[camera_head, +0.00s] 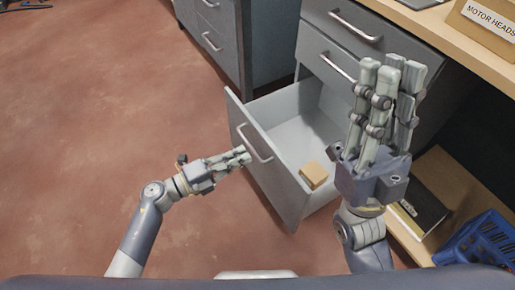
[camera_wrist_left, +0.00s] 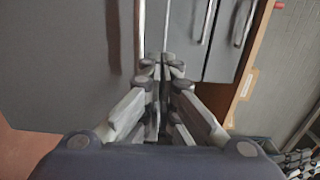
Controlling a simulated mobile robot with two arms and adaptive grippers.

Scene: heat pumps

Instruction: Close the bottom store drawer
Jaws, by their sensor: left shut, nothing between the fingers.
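The bottom store drawer (camera_head: 266,175) is pulled out from the grey cabinet. It is grey with a metal bar handle (camera_head: 254,145) on its front, and a small tan box (camera_head: 313,175) lies inside. My left gripper (camera_head: 244,156) is shut and empty, with its fingertips close to the drawer front near the handle; I cannot tell whether they touch. In the left wrist view, the left gripper (camera_wrist_left: 162,62) points at a grey front with bar handles. My right gripper (camera_head: 392,72) is raised, fingers upward, and hides part of the cabinet; its jaw state is unclear.
Closed drawers (camera_head: 350,28) sit above the open one. A wooden worktop (camera_head: 455,38) carries a box labelled "MOTOR HEADS" (camera_head: 490,22). A blue crate (camera_head: 482,240) and a dark folder (camera_head: 418,205) rest at the lower right. The reddish floor at the left is clear.

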